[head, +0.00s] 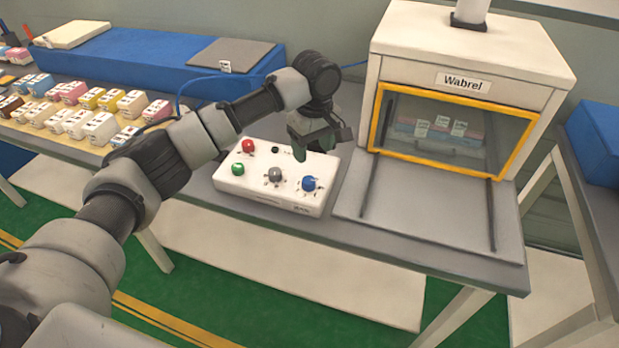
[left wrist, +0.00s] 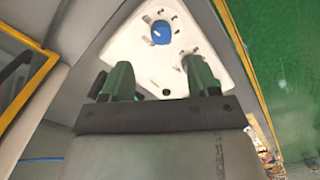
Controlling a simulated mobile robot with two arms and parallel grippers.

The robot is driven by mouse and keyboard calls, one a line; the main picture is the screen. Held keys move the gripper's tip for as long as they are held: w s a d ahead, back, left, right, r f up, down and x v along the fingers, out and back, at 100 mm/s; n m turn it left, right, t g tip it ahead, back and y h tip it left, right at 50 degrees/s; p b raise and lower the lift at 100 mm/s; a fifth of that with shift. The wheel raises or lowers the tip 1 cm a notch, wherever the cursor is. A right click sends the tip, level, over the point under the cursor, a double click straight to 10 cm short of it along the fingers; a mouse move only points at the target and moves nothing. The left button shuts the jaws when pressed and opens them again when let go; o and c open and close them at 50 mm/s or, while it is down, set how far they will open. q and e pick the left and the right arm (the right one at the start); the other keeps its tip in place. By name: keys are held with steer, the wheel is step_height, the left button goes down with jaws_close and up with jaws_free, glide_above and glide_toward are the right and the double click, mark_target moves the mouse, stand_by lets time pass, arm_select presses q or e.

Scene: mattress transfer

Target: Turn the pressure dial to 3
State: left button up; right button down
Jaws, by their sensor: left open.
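A white control box (head: 235,184) sits on the grey table. It carries a red knob (head: 248,145), a green knob (head: 238,169), a grey knob (head: 275,174) and a blue knob (head: 309,183) with marks around it. Which one is the pressure dial I cannot tell from the labels. My left gripper (head: 300,152) hangs over the back right part of the box. In the left wrist view the open green fingers (left wrist: 160,82) are apart with nothing between them, and the blue knob (left wrist: 161,32) lies beyond the fingertips. My right gripper is not in view.
A white machine labelled Wabrel (head: 463,83) with a yellow-framed window stands right of the box, a grey plate (head: 430,215) in front of it. Several coloured cartons (head: 95,115) lie at the left. A blue block (head: 150,62) is behind them.

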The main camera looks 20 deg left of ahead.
mark_target(309, 180)
arm_select(q)
steer(key=f, duration=0.6)
steer(key=f+p, duration=0.1)
steer(key=f, duration=0.3)
steer(key=shift+a, duration=0.4)
steer(key=shift+c, duration=0.2)
